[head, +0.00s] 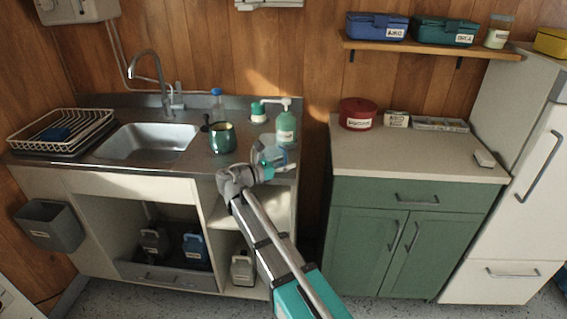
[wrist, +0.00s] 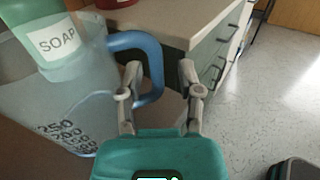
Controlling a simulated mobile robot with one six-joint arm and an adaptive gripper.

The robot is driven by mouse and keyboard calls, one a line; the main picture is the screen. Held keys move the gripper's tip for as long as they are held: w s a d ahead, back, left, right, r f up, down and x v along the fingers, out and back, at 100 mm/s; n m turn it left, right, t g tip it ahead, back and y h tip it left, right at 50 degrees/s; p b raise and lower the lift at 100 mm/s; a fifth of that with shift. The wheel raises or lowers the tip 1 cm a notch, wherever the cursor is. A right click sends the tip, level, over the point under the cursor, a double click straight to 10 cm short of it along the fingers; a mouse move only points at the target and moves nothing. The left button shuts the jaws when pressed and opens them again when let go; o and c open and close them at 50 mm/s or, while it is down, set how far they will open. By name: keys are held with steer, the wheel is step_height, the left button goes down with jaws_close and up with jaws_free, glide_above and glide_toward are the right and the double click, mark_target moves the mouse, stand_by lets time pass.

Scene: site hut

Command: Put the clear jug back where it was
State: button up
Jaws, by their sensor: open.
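The clear jug (wrist: 75,105) has dark measuring marks and a blue handle. It fills the left of the wrist view. In the head view the jug (head: 262,151) is at the right end of the sink counter, partly hidden by my gripper (head: 277,168). My gripper also shows in the wrist view (wrist: 158,82); its fingers are open, one on each side of the handle's upright part. I cannot tell whether either finger touches it.
A green soap bottle (head: 286,128) stands close by the jug. A green pot (head: 222,137) is left of it on the steel counter. The green cabinet (head: 385,225) stands to the right across a gap. A red tin (head: 357,113) sits on its top, whose middle is clear.

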steer(key=shift+r, duration=0.15)
steer(key=v, duration=1.2)
stand_by(0.7)
